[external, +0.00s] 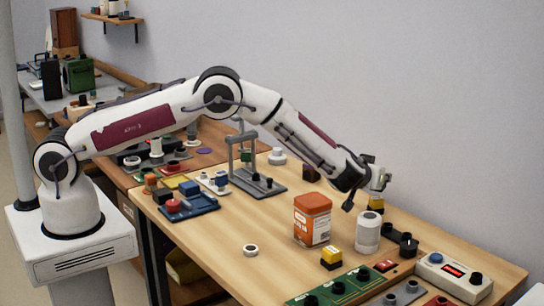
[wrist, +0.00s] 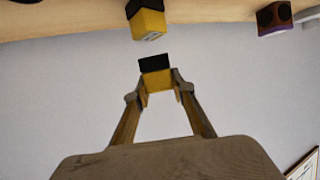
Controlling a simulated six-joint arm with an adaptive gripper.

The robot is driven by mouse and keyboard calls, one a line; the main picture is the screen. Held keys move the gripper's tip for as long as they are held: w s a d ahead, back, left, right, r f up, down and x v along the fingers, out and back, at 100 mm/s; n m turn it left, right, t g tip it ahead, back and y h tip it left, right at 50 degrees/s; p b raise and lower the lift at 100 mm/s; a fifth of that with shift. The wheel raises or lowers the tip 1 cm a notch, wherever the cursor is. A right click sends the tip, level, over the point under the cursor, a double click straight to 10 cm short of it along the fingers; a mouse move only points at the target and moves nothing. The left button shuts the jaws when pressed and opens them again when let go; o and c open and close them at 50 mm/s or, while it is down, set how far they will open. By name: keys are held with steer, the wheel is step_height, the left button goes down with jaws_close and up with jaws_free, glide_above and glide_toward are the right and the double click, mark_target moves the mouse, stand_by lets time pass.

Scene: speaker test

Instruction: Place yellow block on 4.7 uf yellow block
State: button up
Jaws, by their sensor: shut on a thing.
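My gripper (external: 376,184) is at the right side of the table, raised above it, beyond the white cylinder. It is shut on a yellow block with a black end (external: 376,205). In the wrist view the held block (wrist: 156,78) sits between the fingertips (wrist: 160,92), its black end facing away from the gripper. A second yellow block with a black part (external: 331,258) stands on the table near the front, apart from the held one. A yellow and black block, apart from the held one, also shows at the top of the wrist view (wrist: 148,24). Any 4.7 uF marking is too small to read.
An orange tin (external: 312,220) and a white cylinder (external: 367,232) stand near the second block. A grey stand (external: 258,181) is farther back. The table's middle is mostly clear.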

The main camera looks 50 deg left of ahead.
steer(key=shift+f, duration=1.2)
steer(key=shift+f, duration=0.2)
steer(key=o, duration=1)
steer(key=shift+r, duration=0.2)
steer(key=v, duration=1.2)
steer(key=shift+d, duration=0.1)
